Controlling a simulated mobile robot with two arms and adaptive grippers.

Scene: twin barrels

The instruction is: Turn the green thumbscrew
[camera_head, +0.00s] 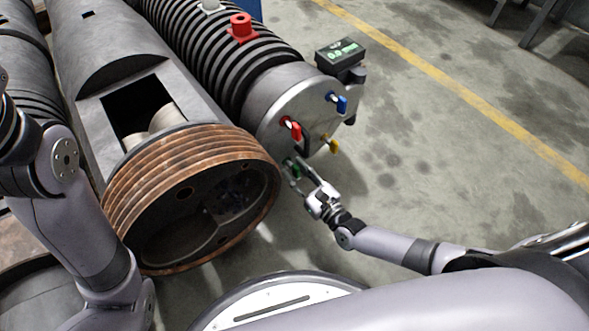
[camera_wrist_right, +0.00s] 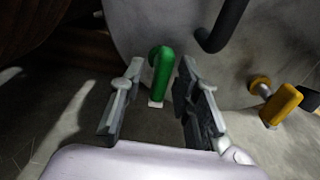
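The green thumbscrew (camera_wrist_right: 163,72) sits low on the round grey end face of the barrel (camera_head: 290,98), its flat grip hanging down. In the head view it is small and partly hidden by my right gripper (camera_head: 297,170). In the right wrist view my right gripper (camera_wrist_right: 160,85) is open, with one finger on each side of the thumbscrew. Gaps show on both sides, and I see no clear contact. My left arm is at the left of the head view; its gripper is out of the picture.
Red (camera_head: 294,130), blue (camera_head: 339,102) and yellow (camera_head: 329,144) thumbscrews sit on the same face. A black bent handle (camera_wrist_right: 224,28) is close to my right finger. A rusty ringed barrel (camera_head: 200,165) stands left.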

